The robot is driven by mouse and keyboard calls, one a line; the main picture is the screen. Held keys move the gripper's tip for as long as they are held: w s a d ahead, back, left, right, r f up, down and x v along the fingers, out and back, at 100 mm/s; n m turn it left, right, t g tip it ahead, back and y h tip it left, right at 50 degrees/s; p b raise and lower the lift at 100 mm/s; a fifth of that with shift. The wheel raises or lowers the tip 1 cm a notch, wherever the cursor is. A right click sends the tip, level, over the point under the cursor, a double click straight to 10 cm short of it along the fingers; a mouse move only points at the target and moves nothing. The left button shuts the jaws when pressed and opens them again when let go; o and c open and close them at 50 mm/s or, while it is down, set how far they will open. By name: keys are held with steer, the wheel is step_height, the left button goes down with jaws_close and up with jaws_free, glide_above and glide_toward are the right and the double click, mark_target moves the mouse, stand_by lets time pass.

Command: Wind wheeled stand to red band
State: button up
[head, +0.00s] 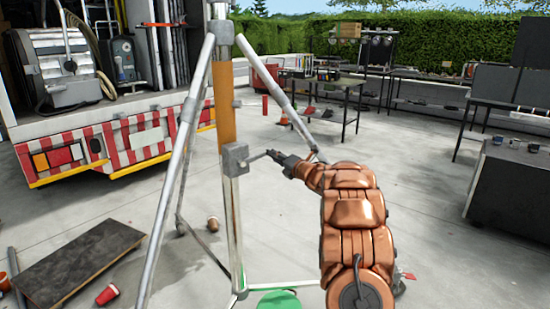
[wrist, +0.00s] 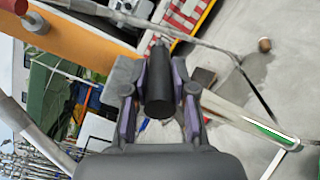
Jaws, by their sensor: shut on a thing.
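The wheeled stand has an upright mast (head: 233,215) with sloping grey legs, left of centre in the head view. An orange band (head: 227,105) covers a long stretch of the mast and also shows in the wrist view (wrist: 75,38). Below it is a grey winch box (head: 235,160) with a thin crank arm reaching right. My gripper (head: 276,156) is shut on the crank's black handle (wrist: 158,95), which sits between the purple-padded fingers in the wrist view. A small red part (wrist: 14,5) shows at that view's top left corner; I cannot tell whether it is the red band.
A truck (head: 120,135) with a red-and-white striped tail stands at the left. A dark board (head: 80,262) and a red cup (head: 107,294) lie on the ground. Tables (head: 335,85) with gear stand behind; a dark cabinet (head: 520,190) is at the right. Open concrete lies between.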

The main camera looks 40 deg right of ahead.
steer(key=a+f+b, duration=0.7)
steer(key=f+b, duration=0.6)
steer(key=b, duration=0.5)
steer(key=shift+a, duration=0.4)
steer(key=o, duration=1.2)
steer(key=shift+r, duration=0.2)
